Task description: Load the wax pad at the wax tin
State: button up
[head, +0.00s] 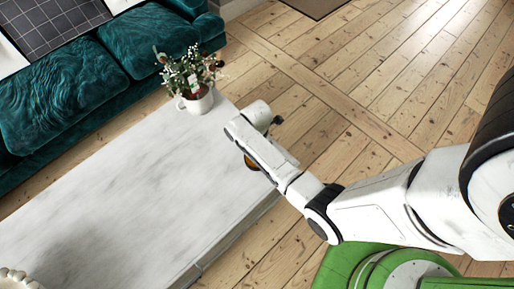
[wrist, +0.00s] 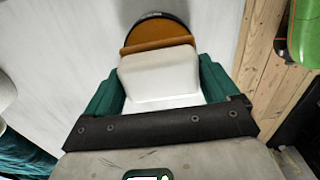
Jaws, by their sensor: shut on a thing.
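The wax pad (wrist: 160,82) is a white block with an orange-brown band along its far edge. My gripper (wrist: 161,70) is shut on it, with one green finger at each side. The wax tin (wrist: 157,27) is a round, dark-rimmed tin with amber wax, just beyond the pad's brown edge in the wrist view. The pad overlaps the tin's near part; I cannot tell whether they touch. In the head view the tin (head: 250,163) shows as a small amber patch on the table, mostly covered by my arm. The fingers and the pad are hidden there.
The tin stands on a white marble table (head: 130,180), near its right edge. A white pot with a flowering plant (head: 194,85) stands at the table's far end. A teal sofa (head: 80,85) runs along the table's left. Open floorboards (head: 330,90) lie to the right.

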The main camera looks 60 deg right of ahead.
jog(key=shift+r+p, duration=2.2)
jog(key=shift+r, duration=0.2)
jog(key=w+a+r+m, duration=0.4)
jog(key=a+r+m, duration=0.3)
jog(key=a, duration=0.2)
jog(key=w+a+r+m, duration=0.3)
jog(key=a+r+m, duration=0.4)
jog(key=a, duration=0.3)
jog(key=shift+w+a+m, duration=0.15)
jog(key=shift+w+m, duration=0.25)
jog(key=shift+m, duration=0.1)
